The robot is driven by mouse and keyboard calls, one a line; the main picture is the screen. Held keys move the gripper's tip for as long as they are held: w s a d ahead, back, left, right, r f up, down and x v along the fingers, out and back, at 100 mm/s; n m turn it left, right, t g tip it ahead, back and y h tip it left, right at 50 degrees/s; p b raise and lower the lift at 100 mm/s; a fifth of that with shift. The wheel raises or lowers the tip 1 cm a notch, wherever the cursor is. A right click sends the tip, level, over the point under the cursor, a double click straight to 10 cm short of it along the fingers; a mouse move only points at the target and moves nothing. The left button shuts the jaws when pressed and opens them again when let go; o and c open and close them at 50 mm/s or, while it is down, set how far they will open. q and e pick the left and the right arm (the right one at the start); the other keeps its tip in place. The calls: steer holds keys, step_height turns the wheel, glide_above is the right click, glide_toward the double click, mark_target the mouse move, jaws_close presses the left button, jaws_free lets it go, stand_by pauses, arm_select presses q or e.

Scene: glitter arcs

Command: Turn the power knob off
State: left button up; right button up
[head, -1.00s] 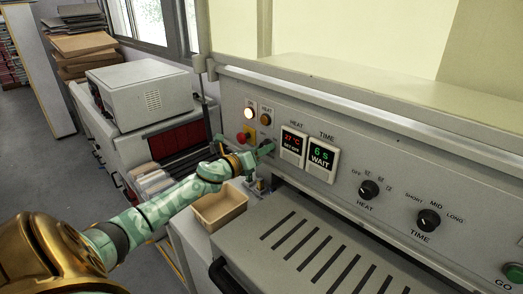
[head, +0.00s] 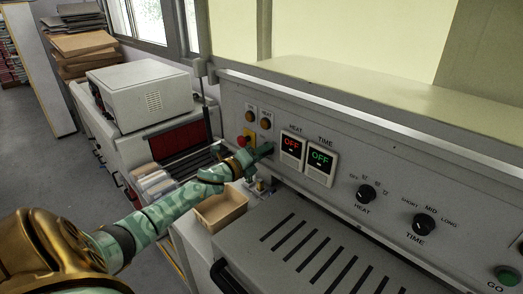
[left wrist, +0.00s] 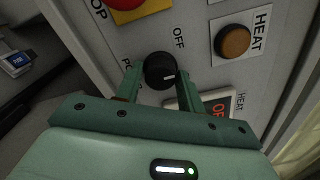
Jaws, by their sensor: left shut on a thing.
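The power knob (left wrist: 160,71) is black and round, with a white pointer mark, in the left wrist view. The label OFF shows above it, and another label beside it is partly covered by a finger. My left gripper (left wrist: 157,80) is shut on the knob, one finger on each side. In the head view my left gripper (head: 256,155) is against the panel, left of the displays, and hides the knob. The heat display (head: 291,145) and the time display (head: 320,158) both read OFF. The ON lamp (head: 250,114) is unlit. My right gripper is not in view.
A red stop button (head: 243,141) on a yellow plate sits just left of the gripper. The heat knob (head: 366,194) and time knob (head: 424,224) are farther right. A tan bin (head: 220,209) stands below the forearm.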

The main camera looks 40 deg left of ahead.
arm_select(q)
steer(key=n+p, duration=0.2)
steer(key=n, duration=0.3)
steer(key=shift+n, duration=0.4)
steer(key=shift+p, duration=0.3)
steer(key=o, duration=1)
steer(key=shift+c, duration=0.2)
steer(key=shift+s, duration=0.1)
steer(key=s+a+b, duration=0.1)
steer(key=s, duration=1.5)
steer(key=shift+a, duration=0.2)
